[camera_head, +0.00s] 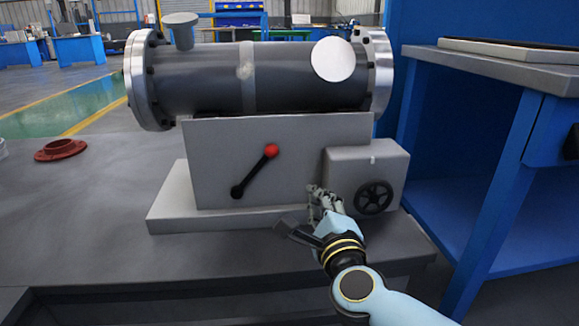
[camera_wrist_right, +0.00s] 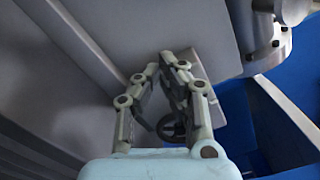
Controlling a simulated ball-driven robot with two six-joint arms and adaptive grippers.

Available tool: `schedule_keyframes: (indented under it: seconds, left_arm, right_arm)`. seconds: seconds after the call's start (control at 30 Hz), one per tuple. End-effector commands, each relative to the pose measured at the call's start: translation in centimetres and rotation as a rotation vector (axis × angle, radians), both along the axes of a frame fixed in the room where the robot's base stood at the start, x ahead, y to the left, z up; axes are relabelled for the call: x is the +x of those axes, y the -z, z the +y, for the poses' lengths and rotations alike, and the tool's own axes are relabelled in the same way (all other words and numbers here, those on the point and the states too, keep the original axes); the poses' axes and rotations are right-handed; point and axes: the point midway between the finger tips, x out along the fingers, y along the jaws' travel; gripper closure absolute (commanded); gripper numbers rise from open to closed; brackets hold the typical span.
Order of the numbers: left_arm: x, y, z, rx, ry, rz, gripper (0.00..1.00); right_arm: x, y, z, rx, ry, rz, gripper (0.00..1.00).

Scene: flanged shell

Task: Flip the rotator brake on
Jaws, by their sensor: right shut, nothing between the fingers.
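The rotator brake appears to be the black lever with a red ball knob (camera_head: 271,151) on the front of the light grey stand (camera_head: 225,140). The lever leans up to the right from its black pivot (camera_head: 237,191). The flanged shell (camera_head: 200,78) lies across the top of the stand. My right gripper (camera_head: 312,190) is shut and empty, in front of the stand, to the right of and below the red knob and apart from it. In the right wrist view its fingertips (camera_wrist_right: 169,58) come together. My left gripper is not in view.
A grey box (camera_head: 375,160) with a black handwheel (camera_head: 373,197) stands just right of my right gripper. A red flanged part (camera_head: 61,149) lies on the table (camera_head: 90,210) at left. A blue-framed bench (camera_head: 500,66) stands at right. The table left of the stand is mostly clear.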

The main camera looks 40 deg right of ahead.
Motion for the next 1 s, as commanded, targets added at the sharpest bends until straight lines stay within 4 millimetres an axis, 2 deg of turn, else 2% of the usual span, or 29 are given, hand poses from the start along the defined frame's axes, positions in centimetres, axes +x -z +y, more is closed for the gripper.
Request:
schedule_keyframes:
  seconds: [0.17,0.37,0.53,0.7,1.0]
  left_arm:
    - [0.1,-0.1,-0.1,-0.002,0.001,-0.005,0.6]
    - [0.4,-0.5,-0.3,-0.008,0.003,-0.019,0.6]
    - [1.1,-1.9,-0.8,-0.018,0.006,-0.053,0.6]
    - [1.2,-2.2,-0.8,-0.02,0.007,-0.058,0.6]
    - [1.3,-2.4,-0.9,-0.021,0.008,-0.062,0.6]
  right_arm:
    - [2.1,-0.1,-1.1,-0.002,-0.002,-0.002,1.0]
    - [5.9,0.0,-3.2,-0.004,-0.001,-0.001,1.0]
    - [8.9,-0.1,-4.9,-0.003,0.0,0.0,1.0]
    - [10.2,-1.4,-2.9,0.002,-0.001,0.0,1.0]
    - [11.0,-2.1,-2.1,-0.002,-0.001,0.001,1.0]
